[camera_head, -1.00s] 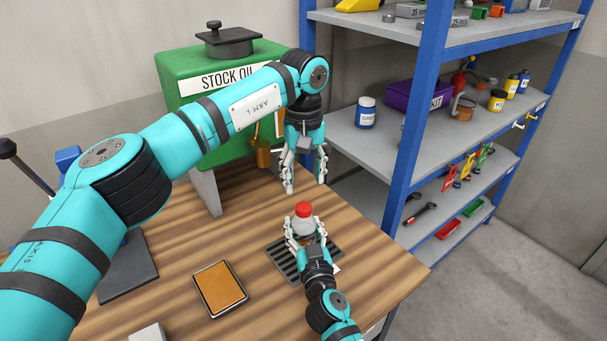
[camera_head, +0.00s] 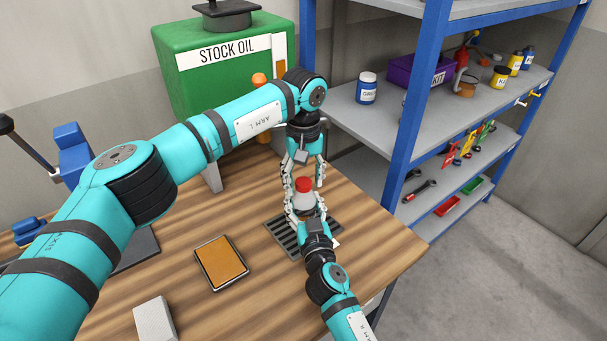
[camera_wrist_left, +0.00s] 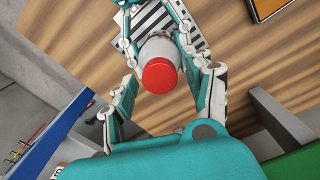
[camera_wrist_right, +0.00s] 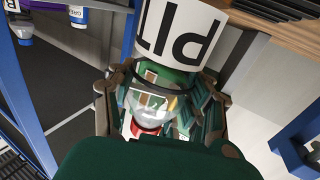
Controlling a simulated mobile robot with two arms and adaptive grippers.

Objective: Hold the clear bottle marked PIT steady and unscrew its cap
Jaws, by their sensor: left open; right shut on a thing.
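The clear bottle (camera_head: 305,198) stands upright over the dark grate, its red cap (camera_head: 304,184) on top. In the right wrist view its white label (camera_wrist_right: 180,32) reads PIT, upside down. My right gripper (camera_head: 306,213) is shut on the bottle's body from the near side. My left gripper (camera_head: 304,180) points down from above, open, with its fingers on either side of the cap. In the left wrist view the red cap (camera_wrist_left: 160,75) sits between the open fingers; I cannot tell whether either touches it. The bottle's lower part is mostly hidden by the right gripper.
The slotted grate (camera_head: 283,236) lies on the wooden table (camera_head: 190,300). An orange-topped pad (camera_head: 221,262) and a pale block (camera_head: 155,318) lie to the left. The green STOCK OIL tank (camera_head: 190,90) stands behind. A blue-framed shelf (camera_head: 411,110) stands at the right.

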